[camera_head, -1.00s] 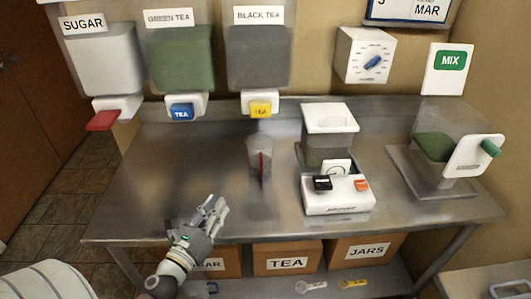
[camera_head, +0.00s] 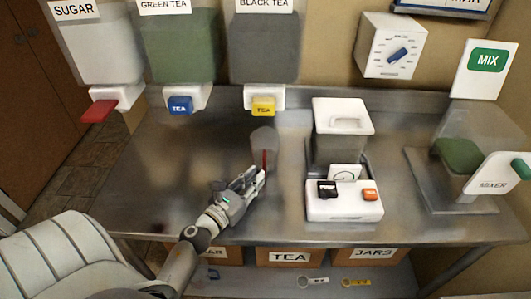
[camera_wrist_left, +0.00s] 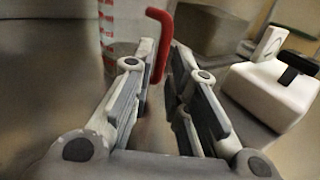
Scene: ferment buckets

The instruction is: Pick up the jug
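The jug (camera_head: 259,143) is a clear, upright container with a red handle, standing on the metal table below the black tea dispenser. In the left wrist view the jug (camera_wrist_left: 118,25) shows red markings at the upper left. Its red handle (camera_wrist_left: 160,20) hangs at the fingertips, with its lower end between the two fingers. My left gripper (camera_head: 257,177) is at the near side of the jug, and it also shows in the left wrist view (camera_wrist_left: 167,52). Its fingers are apart; I cannot tell whether one touches the handle. My right gripper is out of view.
A white-lidded container (camera_head: 342,118) and a white scale with buttons (camera_head: 344,208) stand right of the jug. A mixer (camera_head: 462,160) is at the far right. Sugar, green tea and black tea dispensers (camera_head: 266,50) hang at the back. The table left of the jug is clear.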

